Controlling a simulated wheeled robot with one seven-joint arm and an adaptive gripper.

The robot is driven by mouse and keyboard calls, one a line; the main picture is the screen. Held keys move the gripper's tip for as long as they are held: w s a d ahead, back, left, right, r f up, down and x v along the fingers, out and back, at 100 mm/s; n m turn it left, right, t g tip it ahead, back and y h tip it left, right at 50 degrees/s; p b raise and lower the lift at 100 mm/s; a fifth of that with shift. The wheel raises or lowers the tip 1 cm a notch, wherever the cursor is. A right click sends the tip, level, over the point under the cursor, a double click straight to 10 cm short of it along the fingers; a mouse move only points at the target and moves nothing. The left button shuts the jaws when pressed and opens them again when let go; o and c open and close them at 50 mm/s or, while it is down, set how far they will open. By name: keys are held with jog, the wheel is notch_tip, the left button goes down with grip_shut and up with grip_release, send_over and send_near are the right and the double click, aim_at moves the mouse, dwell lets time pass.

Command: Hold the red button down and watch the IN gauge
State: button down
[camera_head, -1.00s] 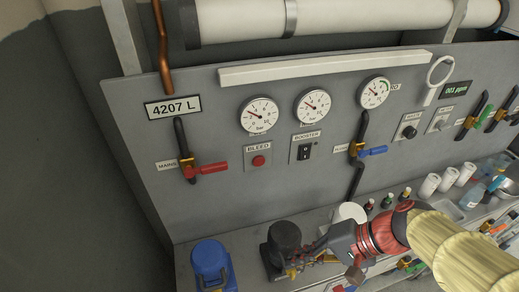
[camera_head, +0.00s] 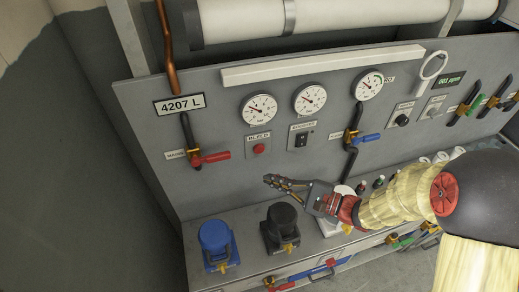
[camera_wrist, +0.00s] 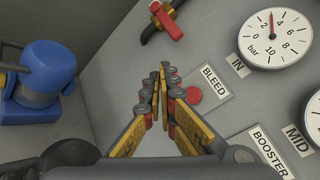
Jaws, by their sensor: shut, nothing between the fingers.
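The red button (camera_head: 259,149) sits on the grey panel under the BLEED label. In the wrist view the red button (camera_wrist: 194,95) is just right of my fingers, partly hidden by them. My gripper (camera_head: 268,181) is shut and empty, below the button in the head view and apart from it there. In the wrist view the fingertips (camera_wrist: 163,70) are close together. The IN gauge (camera_wrist: 275,38) shows at the upper right, its needle between about 2 and 4 bar. It is the left gauge (camera_head: 260,109) in the head view.
A red-handled MAINS valve (camera_head: 208,158) is left of the button. The BOOSTER switch (camera_head: 301,140) is to its right. A blue pump (camera_head: 214,243) and a black pump (camera_head: 281,226) stand on the bench below. The panel between MAINS and BLEED is clear.

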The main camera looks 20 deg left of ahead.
jog(key=w+a+b, duration=0.1)
jog(key=w+a, duration=0.3)
jog(key=w, duration=0.3)
jog(key=shift+w+a, duration=0.25)
jog(key=shift+a, duration=0.05)
dwell(1.4)
jog(key=shift+w+a, duration=0.2)
jog(key=shift+w, duration=0.15)
jog(key=shift+w+a+b, duration=0.3)
jog(key=shift+w+b, duration=0.15)
jog(key=shift+b, duration=0.05)
dwell(2.5)
jog(key=shift+s+d, duration=0.1)
jog(key=shift+s, duration=0.05)
dwell(1.0)
jog(key=shift+s+d, duration=0.4)
jog(key=shift+s, duration=0.25)
jog(key=shift+s, duration=0.1)
jog(key=shift+s+d, duration=0.45)
jog(key=shift+s, duration=0.25)
jog(key=shift+s+d, duration=0.45)
jog(key=shift+s, duration=0.25)
jog(key=shift+s+d, duration=0.45)
jog(key=shift+s, duration=0.25)
